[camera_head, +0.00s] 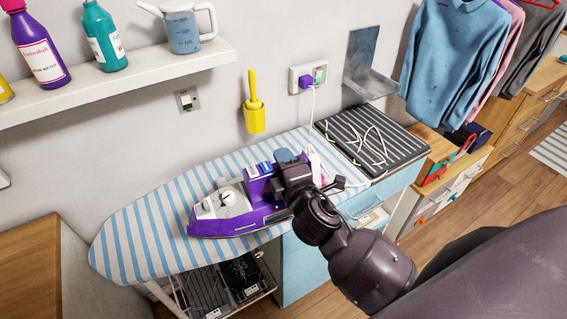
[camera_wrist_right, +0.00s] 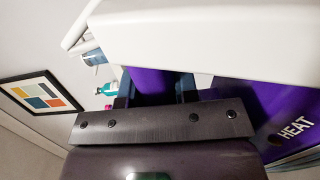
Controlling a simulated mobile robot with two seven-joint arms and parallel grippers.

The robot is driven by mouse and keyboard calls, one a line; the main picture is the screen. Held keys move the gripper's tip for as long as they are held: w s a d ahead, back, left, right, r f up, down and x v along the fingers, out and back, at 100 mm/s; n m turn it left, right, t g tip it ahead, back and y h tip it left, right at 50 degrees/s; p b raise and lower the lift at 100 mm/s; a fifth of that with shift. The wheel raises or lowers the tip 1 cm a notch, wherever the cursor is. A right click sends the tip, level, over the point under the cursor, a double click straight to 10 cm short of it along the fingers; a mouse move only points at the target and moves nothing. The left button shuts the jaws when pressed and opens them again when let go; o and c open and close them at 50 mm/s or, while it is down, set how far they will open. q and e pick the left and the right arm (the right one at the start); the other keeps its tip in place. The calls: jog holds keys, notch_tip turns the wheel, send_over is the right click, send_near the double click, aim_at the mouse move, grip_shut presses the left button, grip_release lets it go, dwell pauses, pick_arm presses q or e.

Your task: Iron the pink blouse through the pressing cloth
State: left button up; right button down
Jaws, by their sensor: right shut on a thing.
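The purple and white iron (camera_head: 215,225) is over the striped ironing board (camera_head: 130,235), near its front edge, sole down; I cannot tell if it touches the cover. My right gripper (camera_head: 278,172) is shut on its handle. In the right wrist view the iron (camera_wrist_right: 235,92) fills much of the picture, with the word HEAT on its side. A pink garment (camera_head: 510,22), perhaps the blouse, hangs at the top right behind a blue shirt (camera_head: 455,55). I see no pressing cloth or garment on the visible part of the board. My left gripper is out of view.
A white cord runs from the wall socket (camera_head: 307,76) towards the board. A dark ribbed mat (camera_head: 370,135) with cord on it lies right of the board. A shelf (camera_head: 110,88) with bottles and a jug is above. A yellow holder (camera_head: 254,116) hangs on the wall.

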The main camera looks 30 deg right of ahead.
jog(key=w+d+m+h, duration=0.1)
jog(key=h, duration=0.1)
jog(key=w+d+m+g+h, duration=0.1)
jog(key=d+h, duration=0.1)
jog(key=w+d+m+h, duration=0.1)
jog(key=m+h, duration=0.1)
jog(key=shift+w+d+f+g+p, duration=0.2)
jog(key=shift+w+d+g+p, duration=0.05)
jog(key=shift+d+g+p, duration=0.1)
pick_arm(q)
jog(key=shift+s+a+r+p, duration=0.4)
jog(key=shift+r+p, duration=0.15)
jog(key=shift+p, duration=0.35)
pick_arm(e)
jog(key=shift+s+d+f+m+g+h, duration=0.25)
jog(key=shift+d+m+g+h, duration=0.5)
jog(key=shift+m+g+h, duration=1.6)
jog(key=shift+s+d+f+m+g+h, duration=0.2)
jog(key=shift+d+m+g+h, duration=0.75)
jog(key=shift+m+g, duration=1.6)
jog(key=shift+s+d+f+m+g+h, duration=0.2)
jog(key=shift+d+m+g+h, duration=0.4)
jog(key=shift+m+g+h, duration=1.9)
jog(key=shift+n+g+y, duration=0.55)
jog(key=shift+n+y, duration=0.05)
jog(key=shift+n, duration=0.3)
